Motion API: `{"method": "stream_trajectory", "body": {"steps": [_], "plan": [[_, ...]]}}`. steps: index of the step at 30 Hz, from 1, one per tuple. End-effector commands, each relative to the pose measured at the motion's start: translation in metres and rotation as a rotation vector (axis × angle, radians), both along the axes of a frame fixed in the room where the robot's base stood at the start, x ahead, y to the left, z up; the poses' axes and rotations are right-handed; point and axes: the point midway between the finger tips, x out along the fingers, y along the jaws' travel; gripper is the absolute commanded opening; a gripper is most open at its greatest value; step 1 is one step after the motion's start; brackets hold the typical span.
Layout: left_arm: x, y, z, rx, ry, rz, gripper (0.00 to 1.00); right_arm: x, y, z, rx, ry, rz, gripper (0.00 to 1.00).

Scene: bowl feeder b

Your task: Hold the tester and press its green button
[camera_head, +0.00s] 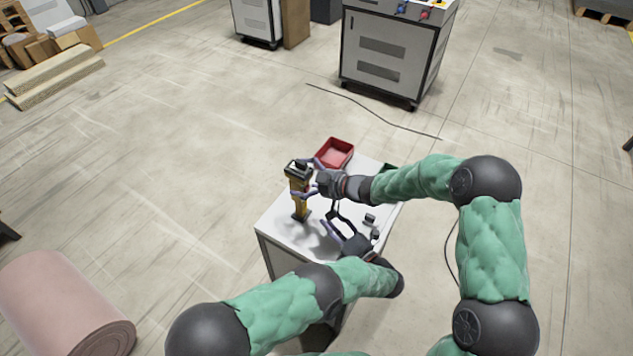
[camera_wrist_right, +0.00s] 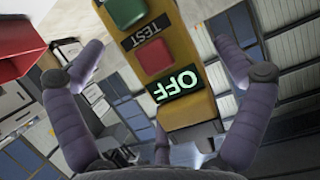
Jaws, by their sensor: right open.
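The yellow tester (camera_head: 301,206) with a dark top stands upright at the left part of the white table. In the right wrist view, the tester's face (camera_wrist_right: 189,48) shows a green button (camera_wrist_right: 126,11), a TEST label, a red button (camera_wrist_right: 154,57) and a lit display (camera_wrist_right: 174,86) reading OFF. My right gripper (camera_head: 307,178) is open, its fingers spread on either side of the tester; in its wrist view gaps show between fingers and tester. My left gripper (camera_head: 328,216) is lower, empty, its fingers apart, to the right of the tester's foot.
A red bin (camera_head: 336,152) sits at the table's (camera_head: 279,229) far edge, behind the tester. Small dark parts (camera_head: 371,218) lie right of my left gripper. A grey cabinet (camera_head: 390,50) stands on the floor beyond. The table's left front corner is clear.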

Motion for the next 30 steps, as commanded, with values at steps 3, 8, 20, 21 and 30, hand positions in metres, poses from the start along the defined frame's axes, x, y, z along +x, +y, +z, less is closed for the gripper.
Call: {"method": "stream_trajectory", "body": {"steps": [3,8,20,21,30], "plan": [[0.0000,-0.0001,0.0001,0.000,0.000,0.000,0.39,0.0057,0.0077,-0.0043,0.000,0.001,0.000,1.00],[0.0000,-0.0001,0.0001,0.000,0.000,0.000,0.39,0.0086,0.0119,-0.0063,0.001,0.001,0.000,1.00],[0.0001,-0.0002,0.0002,0.000,0.000,-0.001,0.39,0.0086,0.0121,-0.0065,0.001,0.001,0.000,0.58],[0.0001,-0.0002,0.0002,0.000,0.000,-0.001,0.39,0.0085,0.0121,-0.0066,0.000,0.001,0.000,0.46],[0.0001,-0.0002,0.0001,0.000,0.000,-0.001,0.39,0.0080,0.0122,-0.0071,0.001,0.002,0.000,0.33]]}}
